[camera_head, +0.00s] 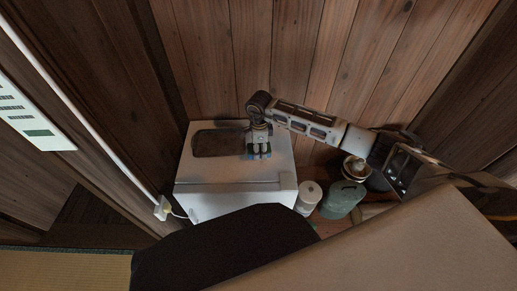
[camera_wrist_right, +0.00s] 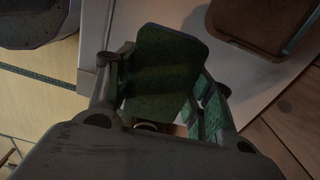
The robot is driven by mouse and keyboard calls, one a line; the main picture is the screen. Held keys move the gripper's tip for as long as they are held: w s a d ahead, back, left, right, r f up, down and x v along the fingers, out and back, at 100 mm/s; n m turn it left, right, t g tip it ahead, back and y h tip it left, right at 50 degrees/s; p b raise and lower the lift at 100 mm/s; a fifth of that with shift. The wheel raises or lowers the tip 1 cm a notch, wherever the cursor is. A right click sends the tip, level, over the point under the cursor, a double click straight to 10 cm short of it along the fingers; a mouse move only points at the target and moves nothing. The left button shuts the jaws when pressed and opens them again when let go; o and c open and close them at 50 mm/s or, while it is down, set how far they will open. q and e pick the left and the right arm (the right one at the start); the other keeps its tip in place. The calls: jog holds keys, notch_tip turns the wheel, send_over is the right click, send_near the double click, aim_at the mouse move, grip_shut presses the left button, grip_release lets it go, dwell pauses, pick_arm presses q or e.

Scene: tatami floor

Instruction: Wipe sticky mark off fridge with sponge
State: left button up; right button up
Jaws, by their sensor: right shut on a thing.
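The white fridge (camera_head: 235,203) stands against the wooden wall, seen from above. My right gripper (camera_head: 260,154) is over the fridge's top, beside a brown tray (camera_head: 218,142). In the right wrist view, this gripper (camera_wrist_right: 160,92) is shut on a dark green sponge (camera_wrist_right: 168,60), which sticks out beyond the fingers. The white fridge top (camera_wrist_right: 180,14) and the tray (camera_wrist_right: 262,22) show behind it. I cannot tell whether the sponge touches the fridge. I cannot make out a sticky mark in either view. My left gripper is not in view.
To the right of the fridge stand a pale cylindrical container (camera_head: 308,196), a grey-green canister (camera_head: 341,200) and a white bowl-like item (camera_head: 356,168). A plug with a cord (camera_head: 163,208) is by the left wall. Tatami (camera_head: 62,270) shows at lower left.

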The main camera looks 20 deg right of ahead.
jog(key=shift+m, duration=0.5)
jog(key=shift+f, duration=0.1)
